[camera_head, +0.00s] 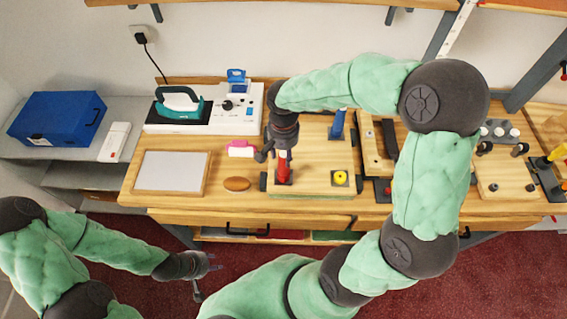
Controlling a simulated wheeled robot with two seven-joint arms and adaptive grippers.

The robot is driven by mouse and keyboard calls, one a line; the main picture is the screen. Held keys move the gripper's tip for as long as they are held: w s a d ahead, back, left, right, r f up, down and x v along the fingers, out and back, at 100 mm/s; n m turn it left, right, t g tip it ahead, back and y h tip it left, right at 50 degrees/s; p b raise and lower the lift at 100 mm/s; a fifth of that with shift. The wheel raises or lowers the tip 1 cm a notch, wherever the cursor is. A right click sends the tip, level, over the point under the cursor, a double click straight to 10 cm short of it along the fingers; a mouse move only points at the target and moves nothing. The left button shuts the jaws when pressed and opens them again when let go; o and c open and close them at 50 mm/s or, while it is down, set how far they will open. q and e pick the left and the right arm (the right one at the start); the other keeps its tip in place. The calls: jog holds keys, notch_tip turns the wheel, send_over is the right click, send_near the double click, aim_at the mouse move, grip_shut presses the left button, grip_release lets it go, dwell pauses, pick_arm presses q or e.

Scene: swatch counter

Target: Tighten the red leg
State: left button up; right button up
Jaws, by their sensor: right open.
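The red leg (284,172) stands roughly upright at the front left of a wooden board (311,184) on the workbench. My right gripper (275,152) reaches down over it from above. Its fingers are open around or just beside the leg's upper part, which is partly hidden; I cannot tell whether they touch it. A blue leg (337,124) stands at the back of the board, and a yellow round piece (341,178) sits at its front right. My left gripper (207,275) is open and empty, low in front of the bench.
A white tray or frame (172,171), a brown oval piece (237,184) and a pink-and-white item (240,149) lie left of the board. A teal iron (180,103) stands behind. A blue case (58,118) is on the left shelf. Tools and fixtures crowd the right side.

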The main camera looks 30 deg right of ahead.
jog(key=shift+n, duration=0.4)
jog(key=n+p, duration=0.2)
jog(key=n, duration=0.3)
jog(key=shift+r, duration=0.1)
jog(key=n+p, duration=0.2)
jog(key=n, duration=0.2)
jog(key=shift+n, duration=0.4)
jog(key=shift+n+p, duration=0.45)
jog(key=shift+n, duration=0.35)
